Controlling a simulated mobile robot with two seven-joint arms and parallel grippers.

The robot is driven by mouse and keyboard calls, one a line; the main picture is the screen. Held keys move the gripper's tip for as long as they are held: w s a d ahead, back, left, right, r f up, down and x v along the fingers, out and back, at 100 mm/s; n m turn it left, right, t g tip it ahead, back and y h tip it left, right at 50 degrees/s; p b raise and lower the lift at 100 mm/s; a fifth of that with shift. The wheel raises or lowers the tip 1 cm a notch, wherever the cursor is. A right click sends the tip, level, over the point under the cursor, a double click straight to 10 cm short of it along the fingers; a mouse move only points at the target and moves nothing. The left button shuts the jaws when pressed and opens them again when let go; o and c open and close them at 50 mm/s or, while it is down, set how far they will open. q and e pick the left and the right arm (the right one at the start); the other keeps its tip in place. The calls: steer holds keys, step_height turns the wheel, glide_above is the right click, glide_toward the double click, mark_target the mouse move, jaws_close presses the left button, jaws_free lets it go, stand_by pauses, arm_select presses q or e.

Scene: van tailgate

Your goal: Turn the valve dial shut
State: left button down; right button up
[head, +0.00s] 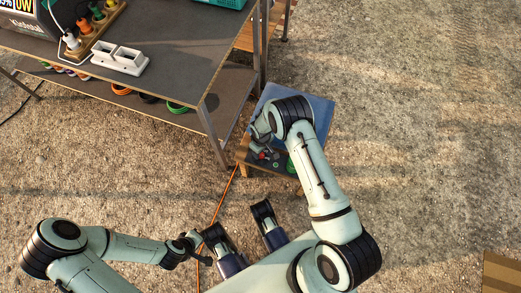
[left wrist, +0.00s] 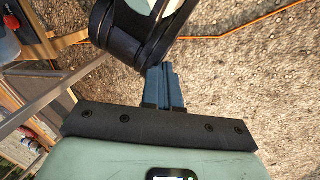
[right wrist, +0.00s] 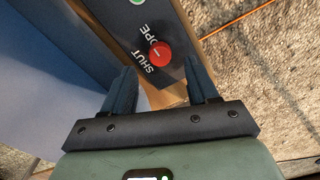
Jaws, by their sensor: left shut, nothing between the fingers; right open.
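The valve dial is a round red knob (right wrist: 160,54) on a dark panel (right wrist: 172,78) in the right wrist view, with white lettering "SHUT" and "OPE" beside it. It has a small white mark; which label the mark points to I cannot tell. In the head view the red dial (head: 262,155) shows small beside my right gripper (head: 257,143). My right gripper (right wrist: 160,68) is open, its fingers either side of the dial's line, with no clear contact. My left gripper (head: 206,258) is shut and empty, low over the ground; its closed fingers (left wrist: 167,72) show in the left wrist view.
A blue surface (head: 312,103) lies beside the panel on a low wooden stand. An orange cable (head: 229,187) runs along the gravel. Open ground lies to the right.

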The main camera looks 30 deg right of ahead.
mark_target(261, 155)
arm_select(q)
steer(key=shift+w+a+f+t+b, duration=0.15)
steer(key=shift+w+a+f+b, duration=0.15)
steer(key=shift+w, duration=0.2)
steer(key=shift+w+a+f+t+b, duration=0.2)
steer(key=shift+w+f, duration=0.15)
steer(key=shift+w, duration=0.15)
arm_select(e)
steer(key=shift+f, duration=2.25)
steer(key=shift+c, duration=0.2)
steer(key=c, duration=1)
